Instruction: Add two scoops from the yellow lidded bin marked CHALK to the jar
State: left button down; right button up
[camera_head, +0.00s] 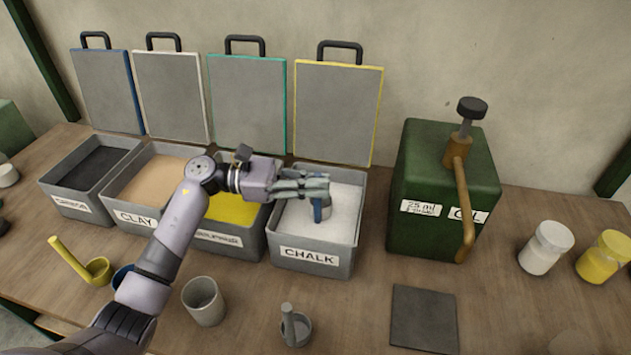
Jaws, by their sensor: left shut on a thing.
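The bin marked CHALK (313,257) is grey and holds white powder (346,208). Its yellow-edged lid (337,112) stands open behind it. A grey open cup (204,302) stands at the front; a white lidded jar (546,248) and a yellow lidded jar (604,258) stand at the right. I cannot tell which is the task's jar. My right gripper is not in view.
Bins of black, tan and yellow powder, lids raised, stand left of the CHALK bin. A green OIL dispenser (430,195) is right. A yellow scoop (97,270), a grey scoop (296,328) and a dark square mat (424,318) lie in front.

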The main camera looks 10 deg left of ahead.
pick_arm(q)
jog(key=shift+r, duration=0.1)
notch_tip(320, 180, up, 13)
jog(key=p, duration=0.4)
dwell(0.3)
jog(key=shift+f, duration=0.2)
